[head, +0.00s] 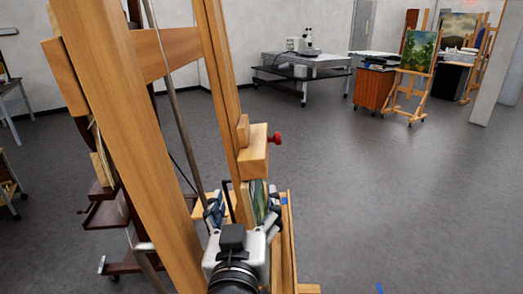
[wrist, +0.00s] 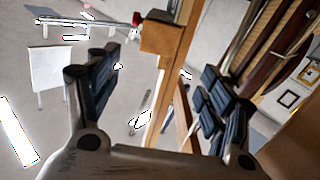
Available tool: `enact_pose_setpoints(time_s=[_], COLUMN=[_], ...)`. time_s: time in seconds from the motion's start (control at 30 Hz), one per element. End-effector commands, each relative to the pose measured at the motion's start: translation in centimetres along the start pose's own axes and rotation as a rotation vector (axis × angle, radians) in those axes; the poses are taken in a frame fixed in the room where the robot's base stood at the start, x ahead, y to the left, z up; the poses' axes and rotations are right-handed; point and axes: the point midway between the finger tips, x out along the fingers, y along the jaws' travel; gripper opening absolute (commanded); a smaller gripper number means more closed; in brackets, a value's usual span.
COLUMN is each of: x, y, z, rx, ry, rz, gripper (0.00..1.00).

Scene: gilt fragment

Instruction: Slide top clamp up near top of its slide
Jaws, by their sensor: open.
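The top clamp (head: 252,160) is a light wooden block with a red knob (head: 275,138) on its right side. It sits on the upright slide (head: 219,70) of a large wooden easel, just above a small painted panel (head: 258,198). My gripper (head: 242,207) is below the clamp, close to the panel, with its fingers apart. In the wrist view my gripper (wrist: 160,75) is open, and the clamp (wrist: 164,36) shows beyond the gap between the fingers, with the knob (wrist: 137,18) at its left. I see no contact between fingers and clamp. The gripper hides the panel's lower part.
The easel's thick wooden beam (head: 125,140) stands close on the left, with a thin metal rod (head: 172,95) beside it. A dark table (head: 290,82) and another easel (head: 413,85) stand far back. The floor on the right is clear.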

Motion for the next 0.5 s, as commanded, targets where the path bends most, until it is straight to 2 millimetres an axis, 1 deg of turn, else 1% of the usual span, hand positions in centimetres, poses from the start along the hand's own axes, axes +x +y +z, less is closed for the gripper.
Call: enact_pose_setpoints(time_s=[0.17,0.5], x=[0.8,4.3], y=[0.2,0.2], z=[-0.4,-0.7], rx=[-0.009,-0.01], ry=[0.003,0.001], rz=[0.011,0.01], gripper=[0.74,0.74])
